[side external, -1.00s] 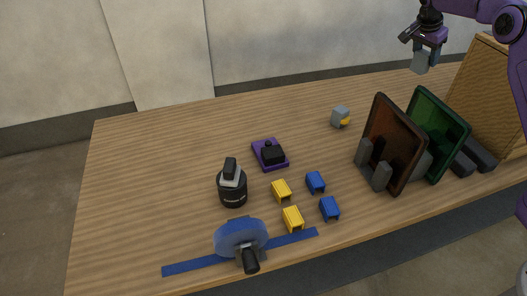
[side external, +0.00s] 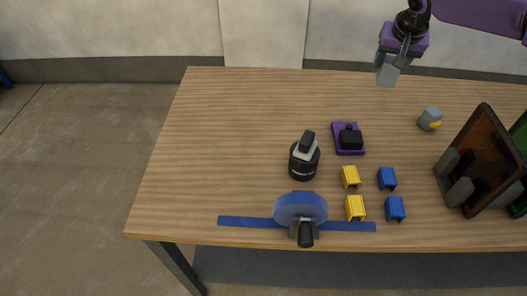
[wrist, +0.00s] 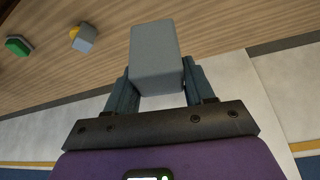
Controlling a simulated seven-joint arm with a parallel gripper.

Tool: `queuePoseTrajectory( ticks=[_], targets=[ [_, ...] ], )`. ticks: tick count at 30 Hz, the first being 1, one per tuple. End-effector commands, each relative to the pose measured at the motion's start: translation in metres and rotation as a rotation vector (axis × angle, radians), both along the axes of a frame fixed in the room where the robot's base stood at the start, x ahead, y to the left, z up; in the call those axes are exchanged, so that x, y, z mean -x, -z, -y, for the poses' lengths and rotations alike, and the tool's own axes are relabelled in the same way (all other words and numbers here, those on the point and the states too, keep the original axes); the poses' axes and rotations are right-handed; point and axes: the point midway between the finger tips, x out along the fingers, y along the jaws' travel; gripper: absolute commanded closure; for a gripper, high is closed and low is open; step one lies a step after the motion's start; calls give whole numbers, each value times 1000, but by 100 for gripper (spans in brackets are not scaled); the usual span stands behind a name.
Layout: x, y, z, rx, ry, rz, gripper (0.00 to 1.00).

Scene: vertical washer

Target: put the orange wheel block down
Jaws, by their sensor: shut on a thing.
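My gripper (side external: 389,64) is high in the side external view, above the table's back edge. It is shut on a plain grey block (side external: 386,74). In the wrist view the grey block (wrist: 156,55) sits between both fingers, clear of the table. No orange wheel shows on its visible faces, so that side may be hidden. A similar grey block with a yellow-orange wheel (side external: 431,118) rests on the table, lower right of my gripper. It also shows in the wrist view (wrist: 86,43).
The wooden table (side external: 235,130) has free room at left and back. A purple base with a black knob (side external: 350,139), a black-grey canister (side external: 304,158), yellow and blue brackets (side external: 387,180), and a blue disc (side external: 299,209) stand on it. A dark panel (side external: 482,158) stands upright at right.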

Motion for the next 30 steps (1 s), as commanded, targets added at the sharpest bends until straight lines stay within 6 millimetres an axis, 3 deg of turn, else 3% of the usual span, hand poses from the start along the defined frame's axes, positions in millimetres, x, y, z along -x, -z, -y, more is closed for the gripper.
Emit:
queuePoseTrajectory(
  ticks=[1, 6, 18, 24, 30],
  targets=[
    [10, 0, -26, -1, -62, 0, 85],
    [44, -1, -98, -1, -254, 0, 85],
    [152, -2, -246, -1, -692, 1, 85],
    [197, -4, -290, -1, -841, 1, 85],
    [229, -4, -316, 0, -939, 1, 85]
  ],
)
